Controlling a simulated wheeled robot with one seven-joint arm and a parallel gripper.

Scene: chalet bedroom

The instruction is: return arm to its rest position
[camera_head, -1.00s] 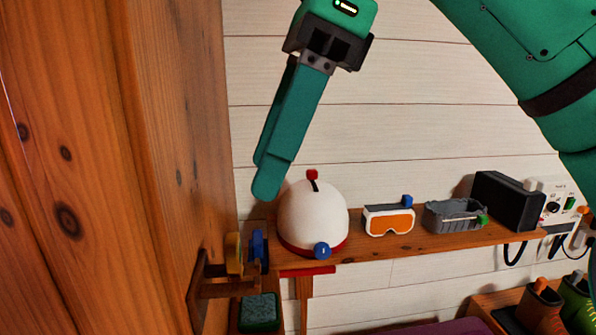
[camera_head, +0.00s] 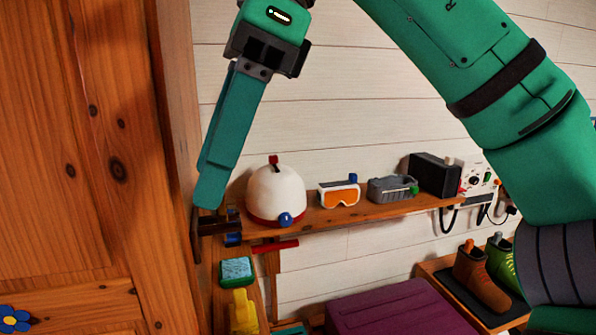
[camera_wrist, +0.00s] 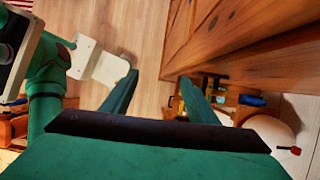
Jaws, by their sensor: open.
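My gripper (camera_head: 209,200) is raised at the left in the head view, its teal fingers pointing down in front of the wall, seen side-on so they overlap. In the wrist view my gripper (camera_wrist: 160,82) shows its two fingers well apart, with nothing between them but the floor beyond. My green arm (camera_head: 460,60) bends across the upper right of the head view.
A wooden cabinet (camera_head: 80,150) stands close at the left. Boots (camera_head: 482,280) and a purple chest (camera_head: 400,308) stand below.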

